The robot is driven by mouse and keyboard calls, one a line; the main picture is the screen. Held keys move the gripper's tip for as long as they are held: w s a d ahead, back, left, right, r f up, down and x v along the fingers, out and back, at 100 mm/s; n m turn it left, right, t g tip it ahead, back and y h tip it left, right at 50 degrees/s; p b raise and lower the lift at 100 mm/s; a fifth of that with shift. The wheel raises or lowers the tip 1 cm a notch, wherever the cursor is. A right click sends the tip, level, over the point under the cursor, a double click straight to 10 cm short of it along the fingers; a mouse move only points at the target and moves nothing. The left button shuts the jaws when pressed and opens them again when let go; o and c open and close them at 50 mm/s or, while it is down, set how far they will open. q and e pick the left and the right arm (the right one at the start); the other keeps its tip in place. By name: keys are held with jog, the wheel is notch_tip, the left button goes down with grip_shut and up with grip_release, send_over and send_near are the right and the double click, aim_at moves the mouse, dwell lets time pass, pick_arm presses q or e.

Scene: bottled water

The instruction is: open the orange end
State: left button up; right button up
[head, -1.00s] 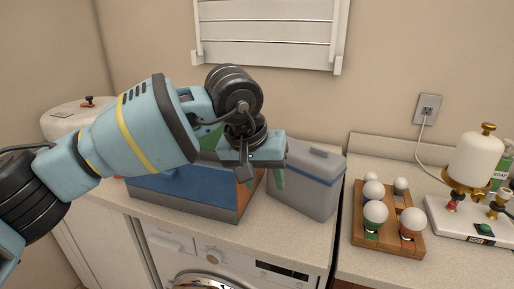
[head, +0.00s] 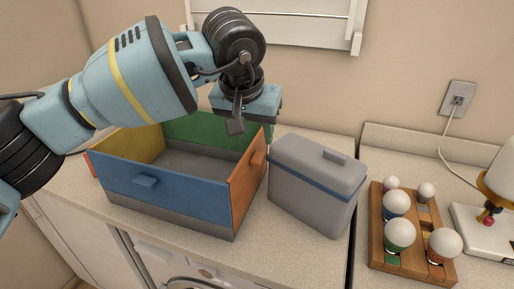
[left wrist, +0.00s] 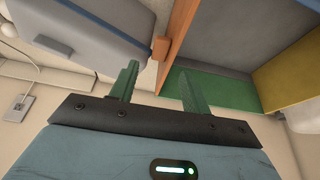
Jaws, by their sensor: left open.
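The box has an upright orange end (head: 247,187) on its right side, with a small orange handle (head: 258,159) on its outer face. A blue front wall (head: 170,190), a yellow wall (head: 140,145) and a green back wall (head: 205,129) also stand upright. My left gripper (head: 262,128) is above the back right part of the box, apart from the orange end; its fingertips are mostly hidden in the head view. In the left wrist view its green fingers (left wrist: 160,85) are spread and empty, with the orange handle (left wrist: 160,48) beyond them. My right gripper is not in view.
A grey lidded bin (head: 315,188) with a blue band stands close to the right of the orange end, leaving a narrow gap. A wall rack (head: 300,22) hangs behind.

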aim_at(258, 156)
pick_arm(q)
jog(key=x, duration=0.6)
jog(key=shift+w+f, duration=0.45)
jog(key=shift+f, duration=0.3)
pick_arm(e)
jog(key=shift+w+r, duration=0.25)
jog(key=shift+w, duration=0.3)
pick_arm(q)
jog(key=shift+c, duration=0.5)
